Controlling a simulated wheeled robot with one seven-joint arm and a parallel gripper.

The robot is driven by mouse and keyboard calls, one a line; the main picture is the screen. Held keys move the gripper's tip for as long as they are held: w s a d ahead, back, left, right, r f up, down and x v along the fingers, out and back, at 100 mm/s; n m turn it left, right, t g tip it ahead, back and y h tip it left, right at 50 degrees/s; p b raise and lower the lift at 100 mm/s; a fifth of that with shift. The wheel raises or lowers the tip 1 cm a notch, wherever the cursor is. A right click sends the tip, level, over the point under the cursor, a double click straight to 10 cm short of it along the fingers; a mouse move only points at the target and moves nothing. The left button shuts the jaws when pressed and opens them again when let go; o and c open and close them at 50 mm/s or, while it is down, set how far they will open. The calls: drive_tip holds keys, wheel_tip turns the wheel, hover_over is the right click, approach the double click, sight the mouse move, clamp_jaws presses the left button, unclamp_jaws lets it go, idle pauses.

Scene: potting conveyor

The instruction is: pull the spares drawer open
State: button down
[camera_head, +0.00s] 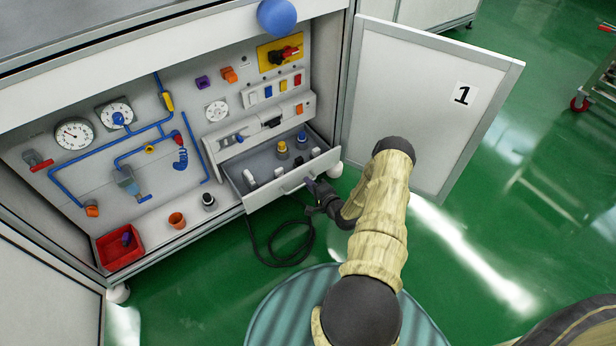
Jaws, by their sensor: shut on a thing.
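The spares drawer (268,200) stands pulled out from the lower right of the cabinet's inside panel. Its grey inside shows, with several small parts in it, among them a yellow-topped part (282,149) and a blue-topped part (302,140). My gripper (311,184) is at the right part of the drawer's front, where the handle is. It is shut on the handle, though the fingers are small and dark here and the handle is mostly hidden by them. My arm reaches to it from the lower right.
A red bin (121,249), an orange cup (177,220) and a dark part with a white top (208,201) stand on the ledge left of the drawer. A black cable (290,256) lies on the green floor below.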

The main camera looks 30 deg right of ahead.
drive_tip(key=shift+d, duration=0.15)
drive_tip(key=c, duration=1.5)
unclamp_jaws()
drive_tip(key=shift+s, duration=0.1)
drive_tip(key=p+v, duration=0.6)
drive_tip(key=v, duration=1.1)
drive_tip(key=shift+s, duration=0.2)
